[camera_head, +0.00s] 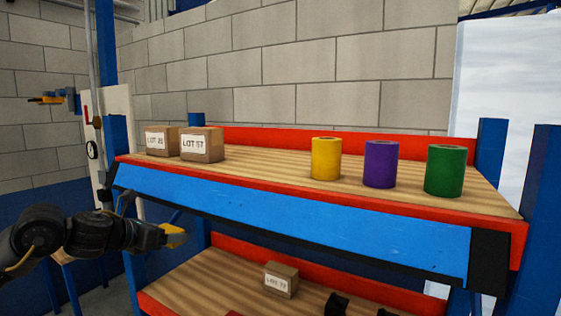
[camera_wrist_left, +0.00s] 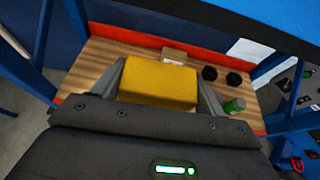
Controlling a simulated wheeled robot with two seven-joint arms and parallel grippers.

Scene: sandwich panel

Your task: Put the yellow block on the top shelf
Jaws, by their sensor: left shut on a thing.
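The yellow block (camera_wrist_left: 160,82) is gripped between the two fingers of my left gripper (camera_wrist_left: 163,90) in the left wrist view. In the head view the yellow block (camera_head: 174,236) shows at the tip of my left gripper (camera_head: 172,236), in front of the shelf unit and below the top shelf's front edge. The top shelf (camera_head: 270,168) is a wooden board with a red rim and a blue front panel (camera_head: 290,225). My right gripper is in neither view.
On the top shelf stand two cartons (camera_head: 201,145) at left, then a yellow roll (camera_head: 326,158), a purple roll (camera_head: 381,164) and a green roll (camera_head: 445,170). Bare board lies between cartons and yellow roll. The lower shelf (camera_head: 205,275) holds a carton (camera_head: 281,279) and dark pieces.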

